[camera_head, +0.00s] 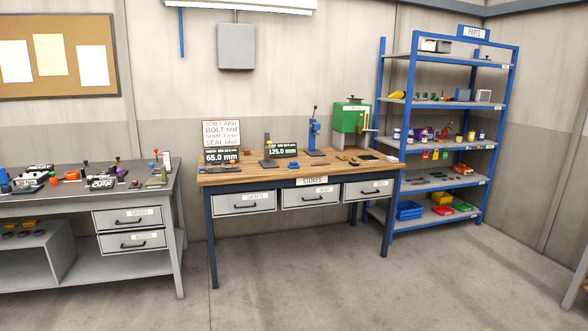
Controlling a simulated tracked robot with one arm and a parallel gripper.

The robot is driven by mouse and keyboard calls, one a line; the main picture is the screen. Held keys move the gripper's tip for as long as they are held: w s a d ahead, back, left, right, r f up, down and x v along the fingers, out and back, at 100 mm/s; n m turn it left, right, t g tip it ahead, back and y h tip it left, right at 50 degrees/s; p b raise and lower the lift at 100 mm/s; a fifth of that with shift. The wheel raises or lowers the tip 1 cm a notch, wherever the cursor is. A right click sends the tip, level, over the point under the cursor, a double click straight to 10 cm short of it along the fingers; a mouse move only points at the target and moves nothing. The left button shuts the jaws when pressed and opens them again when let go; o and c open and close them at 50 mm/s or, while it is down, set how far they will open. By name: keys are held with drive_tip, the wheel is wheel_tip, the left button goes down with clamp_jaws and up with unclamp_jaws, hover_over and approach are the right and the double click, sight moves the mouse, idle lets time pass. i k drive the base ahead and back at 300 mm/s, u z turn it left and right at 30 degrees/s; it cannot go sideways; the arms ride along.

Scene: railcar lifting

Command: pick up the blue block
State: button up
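I cannot make out a clear blue block at this distance. Blue things in view are a blue upright tool (314,132) on the wooden bench, a blue bin (409,210) on the lowest shelf, and a small blue item (4,180) at the left edge of the grey bench. A small blue-grey box-like item (462,95) sits on an upper shelf; I cannot tell if it is a block. My gripper does not show in this view.
The wooden bench (240,178) with drawers stands mid-view. The grey bench (60,208), crowded with small items, is at left. A blue-framed shelf rack (411,80) stands at right. The concrete floor (330,280) in front is clear.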

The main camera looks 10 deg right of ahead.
sight(293, 165)
drive_tip(key=z, duration=0.3)
drive_tip(key=i, duration=1.9)
drive_tip(key=z, duration=0.4)
drive_tip(key=i, duration=1.5)
drive_tip(key=u, duration=0.25)
drive_tip(key=i, duration=1.4)
drive_tip(key=u, duration=0.6)
drive_tip(key=i, duration=1.3)
drive_tip(key=u, duration=0.25)
